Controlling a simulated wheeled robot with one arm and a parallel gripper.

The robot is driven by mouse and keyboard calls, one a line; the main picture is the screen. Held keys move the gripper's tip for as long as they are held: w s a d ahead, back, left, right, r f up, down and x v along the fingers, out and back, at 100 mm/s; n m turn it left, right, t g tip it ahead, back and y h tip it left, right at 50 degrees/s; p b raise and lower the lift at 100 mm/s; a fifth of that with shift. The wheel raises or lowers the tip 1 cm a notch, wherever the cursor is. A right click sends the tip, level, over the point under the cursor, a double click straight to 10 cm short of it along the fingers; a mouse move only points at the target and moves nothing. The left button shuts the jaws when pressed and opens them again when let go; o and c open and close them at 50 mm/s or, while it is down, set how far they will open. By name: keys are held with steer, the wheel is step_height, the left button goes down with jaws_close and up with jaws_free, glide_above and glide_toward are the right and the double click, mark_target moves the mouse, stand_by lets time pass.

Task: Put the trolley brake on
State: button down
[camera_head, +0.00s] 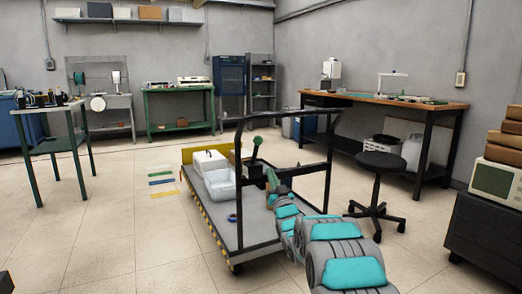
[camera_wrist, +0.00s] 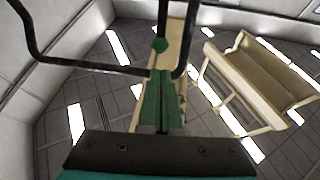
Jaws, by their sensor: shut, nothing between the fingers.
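The trolley (camera_head: 252,226) is a grey flat platform with yellow-and-black edging and a tall black tube handle (camera_head: 240,180). A lever with a green knob (camera_head: 257,141) stands upright inside the handle frame, over a small dark box. I take it for the brake lever. My gripper (camera_head: 270,174) has green fingers and is just below and right of the knob. In the wrist view the fingers (camera_wrist: 162,76) are shut and empty, with the green knob (camera_wrist: 159,45) just beyond their tips. I cannot tell whether they touch it. The wheels are mostly hidden.
A white box (camera_head: 209,160) and a pale blue bin (camera_head: 221,185) are on the trolley. A black stool (camera_head: 381,167) stands right of it, before a workbench (camera_head: 425,103). A dark cabinet (camera_head: 485,235) is at the right edge. Floor left of the trolley is mostly clear.

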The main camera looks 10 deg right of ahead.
mark_target(259, 143)
steer(key=shift+p+x, duration=0.75)
steer(key=shift+x, duration=6.2)
